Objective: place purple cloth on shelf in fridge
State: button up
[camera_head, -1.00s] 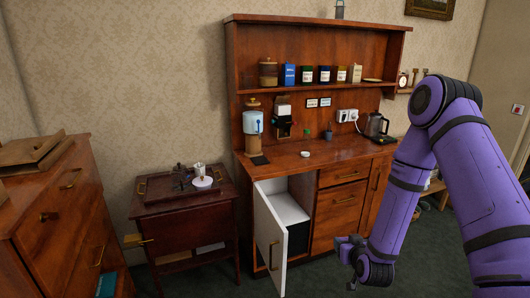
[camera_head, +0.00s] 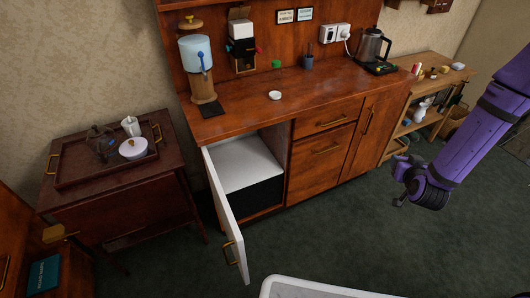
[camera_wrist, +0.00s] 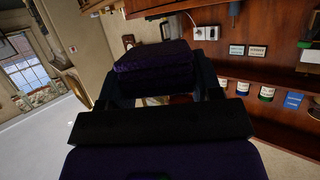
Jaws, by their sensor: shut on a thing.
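The fridge (camera_head: 246,168) is built into the wooden cabinet under the counter. Its white door (camera_head: 226,215) stands open towards me. Inside, a white surface shows above a dark lower space. My gripper (camera_head: 399,200) is at the right in the head view, in front of the cabinet and well apart from the fridge. In the wrist view, a folded dark purple cloth (camera_wrist: 154,66) is held between the fingers of my gripper (camera_wrist: 160,88). The cloth cannot be made out in the head view.
A side table (camera_head: 110,190) with a tray stands left of the fridge. The counter (camera_head: 320,90) holds a water dispenser (camera_head: 198,70), a small white dish and a kettle (camera_head: 371,48). A white-edged surface (camera_head: 310,288) shows at the bottom. Green carpet before the cabinet is clear.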

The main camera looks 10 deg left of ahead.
aim_at(248, 177)
jog(key=i+l+u, duration=0.2)
jog(key=i+u, duration=0.25)
jog(key=i+l+u, duration=0.1)
jog(key=u, duration=0.35)
jog(key=i+l+u, duration=0.1)
jog(key=u, duration=0.35)
jog(key=i+l+u, duration=0.15)
jog(key=u, duration=0.3)
